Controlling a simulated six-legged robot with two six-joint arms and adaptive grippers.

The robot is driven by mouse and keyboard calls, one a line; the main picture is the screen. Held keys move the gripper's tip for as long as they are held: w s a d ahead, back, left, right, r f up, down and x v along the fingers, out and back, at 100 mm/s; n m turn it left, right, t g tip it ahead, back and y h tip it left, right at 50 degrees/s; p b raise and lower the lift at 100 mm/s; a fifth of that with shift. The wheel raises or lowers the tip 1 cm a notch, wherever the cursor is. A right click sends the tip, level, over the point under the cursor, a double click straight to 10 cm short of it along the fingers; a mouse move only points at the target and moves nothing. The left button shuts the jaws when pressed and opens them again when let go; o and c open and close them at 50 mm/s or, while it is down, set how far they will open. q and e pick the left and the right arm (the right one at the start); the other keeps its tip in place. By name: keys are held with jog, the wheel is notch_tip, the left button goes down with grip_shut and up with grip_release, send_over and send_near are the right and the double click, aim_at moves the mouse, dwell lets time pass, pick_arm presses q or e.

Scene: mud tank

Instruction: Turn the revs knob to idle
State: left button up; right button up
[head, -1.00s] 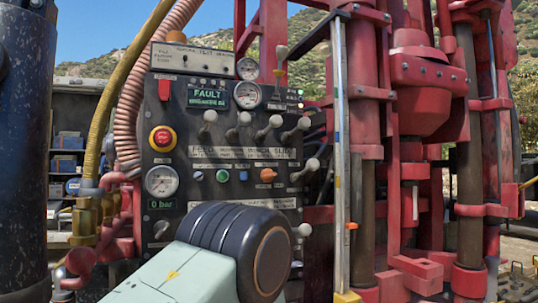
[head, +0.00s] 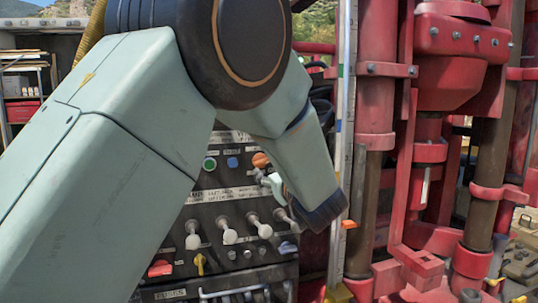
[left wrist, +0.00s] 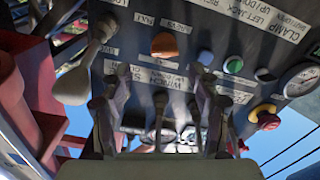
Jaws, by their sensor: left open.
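The orange knob, which I take for the revs knob (head: 261,160), sits on the dark control panel (head: 215,190) right of a blue and a green button. In the left wrist view the orange knob (left wrist: 165,44) is ahead of the fingers, with labels beside it too blurred to read surely. Its pointing direction is unclear. My left gripper (head: 271,183) is at the panel just below and right of the knob, partly hidden by my wrist. In the left wrist view the left gripper (left wrist: 162,82) is open, its fingers apart and empty, short of the knob. My right gripper is not in view.
A white-knobbed lever (left wrist: 75,84) stands close left of the fingers. Several white levers (head: 229,234) line the lower panel, with a yellow key-like knob (head: 200,263) below. A red emergency button (left wrist: 268,120) is at right. Red drill columns (head: 376,110) stand right of the panel.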

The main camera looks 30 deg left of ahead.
aim_at(263, 162)
pick_arm(q)
jog(key=a, duration=0.1)
jog(key=w+a, duration=0.1)
jog(key=a+p, duration=0.1)
jog(key=a, duration=0.1)
jog(key=shift+w+r, duration=0.2)
jog(key=shift+r, duration=0.1)
jog(key=shift+w+a+r, duration=0.1)
jog(key=shift+w, duration=0.15)
jog(key=shift+w+a+f+p, duration=0.15)
jog(key=shift+w+a+f, duration=0.15)
jog(key=shift+w+a, duration=0.3)
jog(key=shift+w+a+f+p, duration=0.15)
jog(key=shift+w+a+f, duration=0.2)
jog(key=shift+w, duration=0.3)
jog(key=shift+s+r, duration=0.3)
jog(key=shift+s, duration=0.05)
jog(key=shift+s+d+r, duration=0.25)
jog(key=shift+s+d, duration=0.05)
jog(key=shift+d, duration=0.05)
jog(key=c, duration=0.3)
jog(key=shift+w+a+f, duration=0.15)
jog(key=shift+w+f, duration=0.05)
jog(key=shift+w, duration=0.2)
jog(key=c, duration=0.9)
jog(key=shift+o, duration=0.2)
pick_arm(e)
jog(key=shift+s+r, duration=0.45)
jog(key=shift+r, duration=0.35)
